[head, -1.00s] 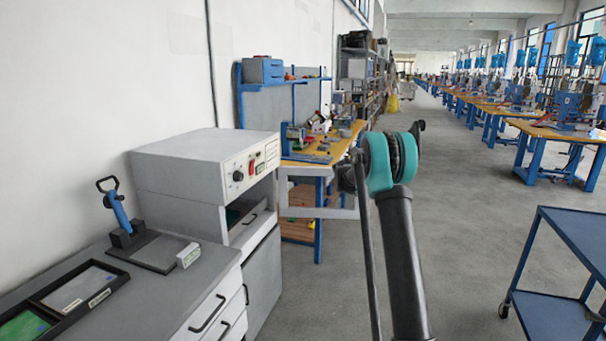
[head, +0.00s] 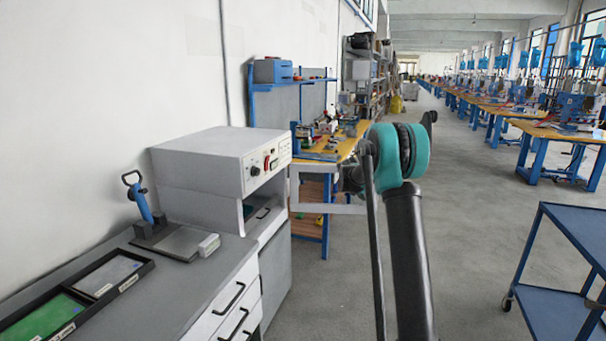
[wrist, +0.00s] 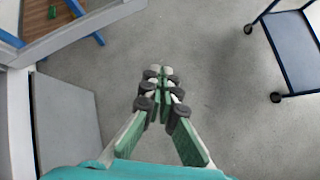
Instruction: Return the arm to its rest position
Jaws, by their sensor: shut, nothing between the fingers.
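My arm rises in front of the head camera, with a dark link and a teal joint near the middle of the view. My gripper (wrist: 160,88) shows in the wrist view, its green and grey fingers together at the tips with nothing between them. It hangs over bare grey floor, apart from any furniture. In the head view the gripper itself cannot be made out behind the arm.
A blue cart (head: 560,290) stands at right. A wooden workbench (head: 345,147) stands beyond. The floor between is clear.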

